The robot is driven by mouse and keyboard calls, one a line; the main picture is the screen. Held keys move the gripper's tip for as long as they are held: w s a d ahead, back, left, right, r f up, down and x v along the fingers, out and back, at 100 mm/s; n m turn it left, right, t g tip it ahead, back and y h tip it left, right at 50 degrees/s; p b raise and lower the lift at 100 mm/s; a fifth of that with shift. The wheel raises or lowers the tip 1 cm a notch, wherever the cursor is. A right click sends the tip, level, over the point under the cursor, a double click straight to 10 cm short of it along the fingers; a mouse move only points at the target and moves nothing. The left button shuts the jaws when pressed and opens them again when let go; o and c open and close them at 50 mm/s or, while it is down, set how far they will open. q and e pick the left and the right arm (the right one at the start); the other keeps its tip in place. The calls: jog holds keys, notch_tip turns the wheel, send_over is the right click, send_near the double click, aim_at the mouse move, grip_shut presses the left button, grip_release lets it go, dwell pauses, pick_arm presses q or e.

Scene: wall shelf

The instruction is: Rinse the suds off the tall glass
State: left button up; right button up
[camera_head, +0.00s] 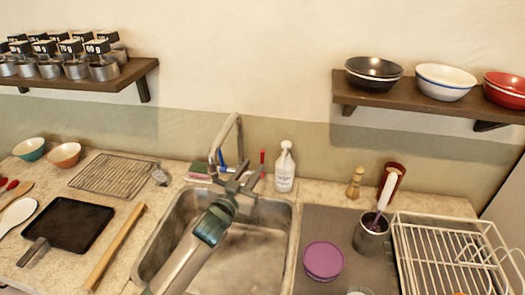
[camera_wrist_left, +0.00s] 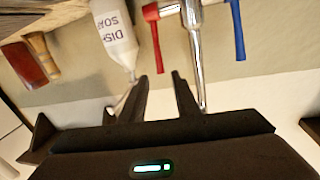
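No tall glass shows clearly; a small pale rim (camera_head: 357,292) is cut off at the bottom edge, and I cannot tell what it is. The metal tap (camera_head: 238,135) stands behind the sink (camera_head: 171,222), with a blue handle (camera_wrist_left: 238,32) and a red handle (camera_wrist_left: 154,32). My left gripper (camera_head: 249,172) is over the back of the sink, in front of the tap. My right gripper is not in view.
A white dish soap bottle (camera_head: 285,170) stands right of the tap. A purple lid or bowl (camera_head: 323,260), a metal cup (camera_head: 371,236) and a white dish rack (camera_head: 405,250) are to the right. A black pan (camera_head: 68,225) and wooden rolling pin (camera_head: 115,247) lie left.

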aim_at(262, 154)
pick_arm(q)
jog(key=p+x, duration=0.1)
jog(key=x, duration=0.8)
jog(key=shift+p, duration=0.3)
grip_shut()
